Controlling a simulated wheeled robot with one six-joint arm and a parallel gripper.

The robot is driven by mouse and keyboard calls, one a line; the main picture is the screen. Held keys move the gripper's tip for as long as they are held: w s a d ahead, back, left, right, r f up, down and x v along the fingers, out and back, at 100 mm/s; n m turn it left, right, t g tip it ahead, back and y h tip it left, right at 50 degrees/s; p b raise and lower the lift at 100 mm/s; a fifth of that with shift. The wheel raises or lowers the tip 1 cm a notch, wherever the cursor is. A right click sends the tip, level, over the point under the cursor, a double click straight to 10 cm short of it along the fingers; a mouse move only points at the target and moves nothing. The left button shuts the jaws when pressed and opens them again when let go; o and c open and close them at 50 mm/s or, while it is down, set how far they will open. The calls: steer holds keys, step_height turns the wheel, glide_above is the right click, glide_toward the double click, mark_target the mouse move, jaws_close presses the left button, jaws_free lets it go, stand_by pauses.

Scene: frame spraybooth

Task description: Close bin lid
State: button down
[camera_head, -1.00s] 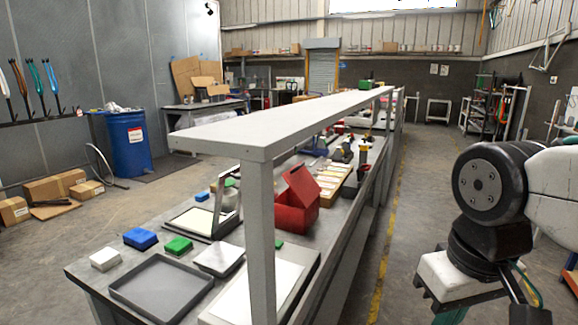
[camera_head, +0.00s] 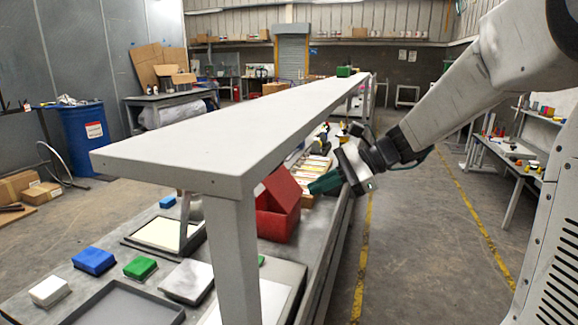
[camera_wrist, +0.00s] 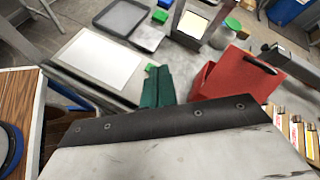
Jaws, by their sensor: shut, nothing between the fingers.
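The red bin (camera_head: 272,222) stands on the workbench under the raised shelf. Its red lid (camera_head: 283,189) is open and tilted up. In the wrist view the bin (camera_wrist: 232,82) is right of my gripper, with a dark strip near its top edge. My gripper (camera_head: 325,184) has green fingers and is right of the lid, over the aisle side of the bench. In the wrist view its green fingers (camera_wrist: 157,90) are together and hold nothing. A gap shows between them and the bin there. The shelf post hides part of the bin's left side in the head view.
The long grey shelf (camera_head: 230,125) runs above the bench, held by a post (camera_head: 238,265). Blue (camera_head: 93,260) and green (camera_head: 140,267) blocks, a dark tray (camera_head: 125,308) and a framed panel (camera_head: 160,235) lie left of the bin. The aisle at right is clear.

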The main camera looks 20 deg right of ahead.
steer(key=w+d+f+m+t+y, duration=0.2)
steer(key=w+d+m+t, duration=0.4)
steer(key=w+d+m, duration=0.45)
steer(key=n, duration=0.2)
glide_above(288, 182)
steer(key=s, duration=0.4)
steer(key=shift+w+f+t, duration=0.2)
steer(key=shift+f+t, duration=0.1)
steer(key=shift+f, duration=0.45)
steer(key=shift+w+a+h, duration=0.1)
steer(key=shift+a+h, duration=0.05)
steer(key=shift+h, duration=0.15)
